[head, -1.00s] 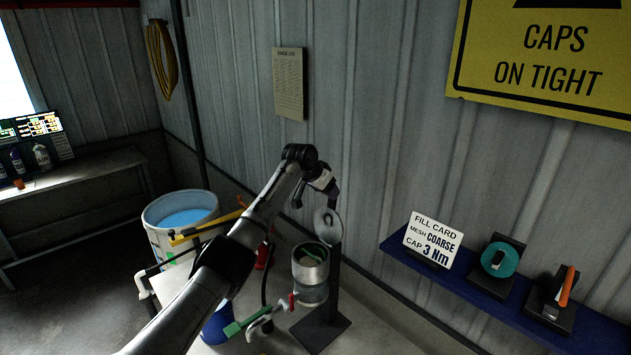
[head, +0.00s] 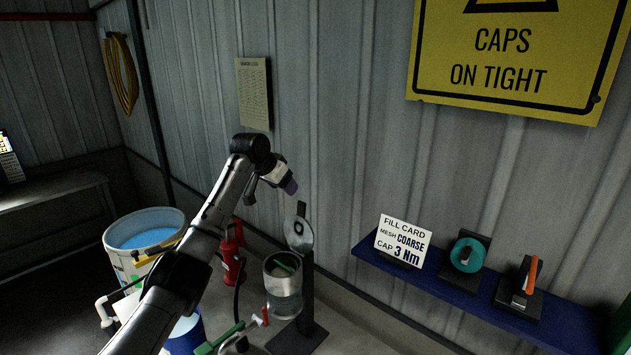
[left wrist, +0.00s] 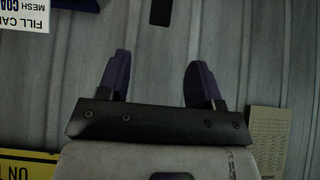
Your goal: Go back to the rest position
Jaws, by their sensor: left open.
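My left gripper (head: 273,190) is raised above and a little left of the column stand, close to the corrugated wall. In the left wrist view its two purple fingers (left wrist: 157,78) are apart with nothing between them. The disperser column (head: 284,284) is a clear and metal cylinder on a black stand (head: 308,300), with a green item inside its open top. A round grey lid (head: 298,234) stands tilted up above it, apart from my gripper. My right gripper is not in view.
A blue shelf (head: 470,297) on the right carries a fill card (head: 403,241), a teal ring tool (head: 468,254) and an orange-handled tool (head: 530,275). A white bucket of blue liquid (head: 145,235) and a red bottle (head: 231,255) stand left. A yellow sign (head: 515,60) hangs above.

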